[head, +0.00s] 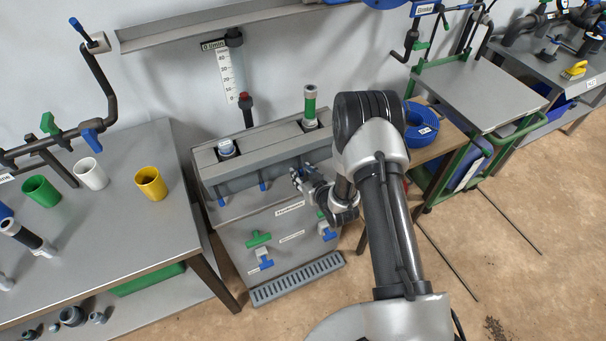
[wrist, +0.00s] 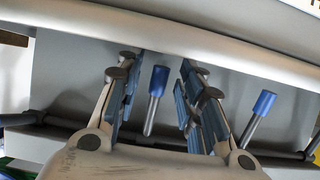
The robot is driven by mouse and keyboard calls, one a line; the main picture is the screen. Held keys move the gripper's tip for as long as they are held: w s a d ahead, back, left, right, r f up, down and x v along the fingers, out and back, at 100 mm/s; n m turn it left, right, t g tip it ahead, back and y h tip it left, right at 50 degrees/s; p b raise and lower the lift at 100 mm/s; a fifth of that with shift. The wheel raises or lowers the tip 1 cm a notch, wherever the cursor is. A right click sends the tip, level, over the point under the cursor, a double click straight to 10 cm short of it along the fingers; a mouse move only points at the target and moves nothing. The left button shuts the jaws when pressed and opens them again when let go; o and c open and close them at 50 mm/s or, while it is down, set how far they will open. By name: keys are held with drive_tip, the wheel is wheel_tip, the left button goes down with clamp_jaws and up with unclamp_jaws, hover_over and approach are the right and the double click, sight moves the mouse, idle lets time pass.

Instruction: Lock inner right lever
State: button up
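A lever with a blue grip (wrist: 157,82) and a grey metal stem stands between the two fingers of my gripper in the wrist view. My gripper (wrist: 152,90) is open, with a finger on each side of the lever and visible gaps to both. In the head view my gripper (head: 298,177) is at the front of the grey manifold box (head: 235,180), towards its right end. Two other blue levers show to its left there, one further left (head: 221,202) and one nearer (head: 263,187). The lever between the fingers is hard to make out in the head view.
A neighbouring blue lever (wrist: 263,103) stands just outside the fingers in the wrist view. A pale rail (wrist: 170,42) crosses above the fingertips. Below the manifold, a front panel carries green and blue valve handles (head: 258,239). A workbench with cups (head: 150,184) stands left.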

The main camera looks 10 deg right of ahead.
drive_tip(key=shift+s, duration=0.1)
drive_tip(key=v, duration=1.1)
drive_tip(key=shift+s+r, duration=0.25)
drive_tip(key=shift+s, duration=0.1)
drive_tip(key=s+d+r+m+g+h, duration=0.1)
drive_tip(key=s+d+r+g+h, duration=0.1)
drive_tip(key=r, duration=0.8)
drive_tip(key=s+d+r+g+h, duration=0.1)
drive_tip(key=d+r+g+h, duration=0.1)
drive_tip(key=r, duration=0.9)
drive_tip(key=s+a+r+m+g, duration=0.1)
drive_tip(key=s+r, duration=0.4)
drive_tip(key=s, duration=0.7)
drive_tip(key=s+a+r+m+g, duration=0.1)
drive_tip(key=s+r, duration=0.4)
drive_tip(key=s, duration=0.7)
drive_tip(key=shift+s+a+g, duration=0.4)
drive_tip(key=shift+a+g, duration=0.35)
drive_tip(key=shift+g, duration=0.15)
